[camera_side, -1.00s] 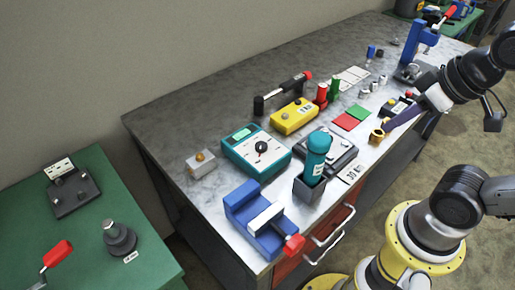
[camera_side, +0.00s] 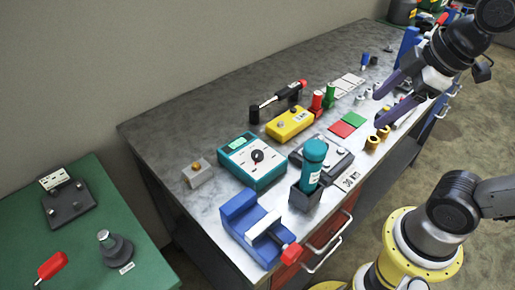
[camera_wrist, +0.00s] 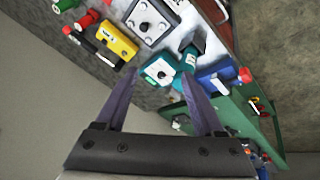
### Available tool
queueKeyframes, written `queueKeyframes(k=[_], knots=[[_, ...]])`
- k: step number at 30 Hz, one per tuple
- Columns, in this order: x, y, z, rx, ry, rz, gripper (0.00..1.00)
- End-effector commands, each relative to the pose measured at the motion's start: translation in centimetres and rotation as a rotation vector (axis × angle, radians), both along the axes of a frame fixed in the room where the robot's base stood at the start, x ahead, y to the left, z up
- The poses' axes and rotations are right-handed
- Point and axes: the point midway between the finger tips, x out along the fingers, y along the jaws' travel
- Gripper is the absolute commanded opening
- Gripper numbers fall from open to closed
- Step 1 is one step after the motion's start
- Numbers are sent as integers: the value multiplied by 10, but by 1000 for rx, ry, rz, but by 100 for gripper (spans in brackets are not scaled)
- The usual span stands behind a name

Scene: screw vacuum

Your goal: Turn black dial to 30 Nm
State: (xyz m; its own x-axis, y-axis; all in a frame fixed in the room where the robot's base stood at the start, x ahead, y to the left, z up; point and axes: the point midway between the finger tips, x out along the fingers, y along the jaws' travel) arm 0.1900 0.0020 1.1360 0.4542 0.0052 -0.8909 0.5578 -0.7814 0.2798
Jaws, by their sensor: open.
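The black dial (camera_side: 257,156) is a small round knob on the face of a teal box (camera_side: 238,168) with a pale display, on the grey bench. It also shows in the wrist view (camera_wrist: 162,74), between my fingers in the picture. Its scale marks are too small to read. A white card reading about "30 N" (camera_side: 349,180) lies near the bench's front edge. My gripper (camera_side: 377,110) is open and empty, raised above the right part of the bench, well apart from the dial. The two purple fingers are spread in the wrist view (camera_wrist: 159,75).
A teal cylinder (camera_side: 313,160) stands in a dark holder right of the teal box. A blue vise (camera_side: 250,228) is in front, a yellow box (camera_side: 290,123) behind. Two brass rings (camera_side: 372,143) lie near the front edge. A green table (camera_side: 85,235) stands left.

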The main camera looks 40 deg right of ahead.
Motion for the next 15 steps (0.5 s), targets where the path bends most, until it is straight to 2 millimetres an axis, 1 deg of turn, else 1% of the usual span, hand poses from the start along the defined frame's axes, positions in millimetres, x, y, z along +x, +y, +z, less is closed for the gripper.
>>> queueKeyframes(k=[1, 2, 3, 7, 11, 12, 15], knots=[[15, 2, 9, -49, 22, 109, 70], [24, 4, 15, -80, 34, 180, 70], [37, 7, 21, -120, 53, 278, 70], [85, 20, 32, -230, 120, 590, 70], [132, 36, 27, -299, 183, 851, 70], [147, 42, 23, -314, 203, 920, 70], [180, 59, 7, -332, 253, 1068, 70]])
